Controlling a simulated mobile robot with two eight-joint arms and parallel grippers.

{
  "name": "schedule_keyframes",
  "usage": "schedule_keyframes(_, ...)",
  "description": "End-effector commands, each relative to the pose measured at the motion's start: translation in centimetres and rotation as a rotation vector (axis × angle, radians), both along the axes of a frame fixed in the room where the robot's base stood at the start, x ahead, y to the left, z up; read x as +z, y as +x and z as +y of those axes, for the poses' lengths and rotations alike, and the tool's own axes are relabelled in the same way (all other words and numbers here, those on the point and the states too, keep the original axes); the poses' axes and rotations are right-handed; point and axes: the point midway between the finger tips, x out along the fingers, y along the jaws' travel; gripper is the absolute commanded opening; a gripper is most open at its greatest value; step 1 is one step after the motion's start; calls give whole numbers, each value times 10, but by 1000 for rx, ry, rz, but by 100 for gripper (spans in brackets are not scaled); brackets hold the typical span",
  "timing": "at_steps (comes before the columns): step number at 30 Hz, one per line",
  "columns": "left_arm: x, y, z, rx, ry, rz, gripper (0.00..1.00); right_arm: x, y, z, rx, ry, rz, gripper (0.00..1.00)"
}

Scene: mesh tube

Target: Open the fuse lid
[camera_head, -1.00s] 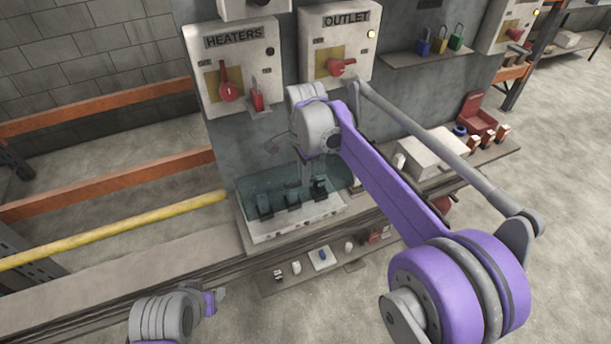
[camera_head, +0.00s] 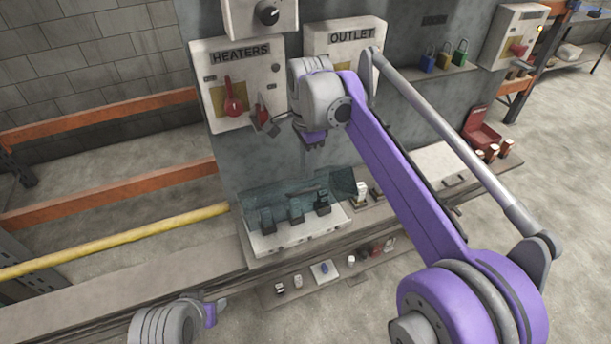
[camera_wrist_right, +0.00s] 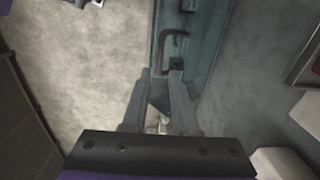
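The fuse lid (camera_head: 283,192) is a see-through teal cover on a white fuse box (camera_head: 296,237) on the ledge, with several dark fuses showing in a row. I cannot tell how far it is tilted up. In the right wrist view the teal lid (camera_wrist_right: 208,28) shows a brown handle (camera_wrist_right: 168,44) just beyond the fingers. My right gripper (camera_wrist_right: 160,80) is open, its fingers apart with nothing clearly between them. In the head view it hangs above the lid, its fingertips hard to see. My left gripper (camera_head: 217,306) is at the bottom left, barely visible, away from the box.
The HEATERS box (camera_head: 238,85) and OUTLET box (camera_head: 343,38) are on the wall above. Padlocks (camera_head: 444,57) stand on a shelf at right. A small panel of switches (camera_head: 323,270) is below the fuse box. A yellow rail (camera_head: 120,237) runs at left.

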Motion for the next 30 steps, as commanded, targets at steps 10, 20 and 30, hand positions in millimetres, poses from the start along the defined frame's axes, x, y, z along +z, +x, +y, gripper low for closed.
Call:
schedule_keyframes(10,3,2,0,0,0,-3,50,20,-2,0,0,-1,2,27)
schedule_keyframes(20,3,1,0,0,0,-3,50,19,-13,-10,60,0,-23,0)
schedule_keyframes(30,3,1,0,0,0,-3,50,-20,-106,-73,544,-69,-221,0)
